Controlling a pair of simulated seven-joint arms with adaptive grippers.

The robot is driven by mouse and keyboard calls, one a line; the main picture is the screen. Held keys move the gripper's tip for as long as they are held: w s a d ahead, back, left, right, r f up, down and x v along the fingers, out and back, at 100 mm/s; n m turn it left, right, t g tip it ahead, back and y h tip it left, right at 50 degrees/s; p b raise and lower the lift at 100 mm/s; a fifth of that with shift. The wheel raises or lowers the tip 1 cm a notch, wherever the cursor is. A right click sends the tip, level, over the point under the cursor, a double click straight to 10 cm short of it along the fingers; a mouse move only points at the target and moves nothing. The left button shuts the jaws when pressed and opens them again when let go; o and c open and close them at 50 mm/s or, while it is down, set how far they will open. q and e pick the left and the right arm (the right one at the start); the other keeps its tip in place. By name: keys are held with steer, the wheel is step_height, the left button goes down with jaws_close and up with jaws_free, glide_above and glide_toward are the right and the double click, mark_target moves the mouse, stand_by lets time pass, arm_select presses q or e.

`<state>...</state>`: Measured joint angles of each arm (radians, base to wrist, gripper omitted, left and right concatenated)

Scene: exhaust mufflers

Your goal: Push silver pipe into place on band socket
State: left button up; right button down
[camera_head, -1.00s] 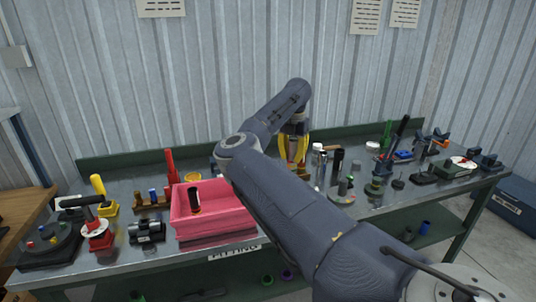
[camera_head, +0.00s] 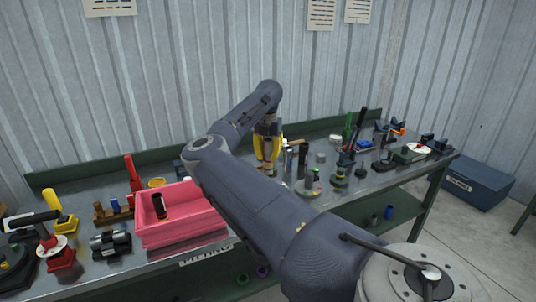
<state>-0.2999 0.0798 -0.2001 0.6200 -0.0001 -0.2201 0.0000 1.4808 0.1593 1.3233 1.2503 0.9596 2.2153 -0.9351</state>
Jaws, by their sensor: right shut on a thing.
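My right gripper (camera_head: 267,154), with yellow fingers, points down at the back middle of the bench. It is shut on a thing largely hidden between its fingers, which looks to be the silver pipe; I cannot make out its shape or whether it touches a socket. A silver upright cylinder (camera_head: 287,162) stands just right of the fingers, with a dark cylinder (camera_head: 302,160) beside it. I cannot tell the band socket apart at this size; my right arm covers part of the bench in front. My left gripper is not in view.
A pink bin (camera_head: 185,232) stands on the metal bench left of my right arm. Several tools and small fixtures crowd the bench on both sides, including a red-based clamp (camera_head: 60,252) at left. A blue case (camera_head: 478,186) lies on the floor at right.

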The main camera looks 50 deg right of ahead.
mark_target(268, 172)
steer(key=shift+f, duration=2.65)
steer(key=shift+f, duration=1.05)
steer(key=shift+f, duration=0.65)
steer(key=shift+f, duration=0.8)
steer(key=c, duration=1.1)
jaws_free()
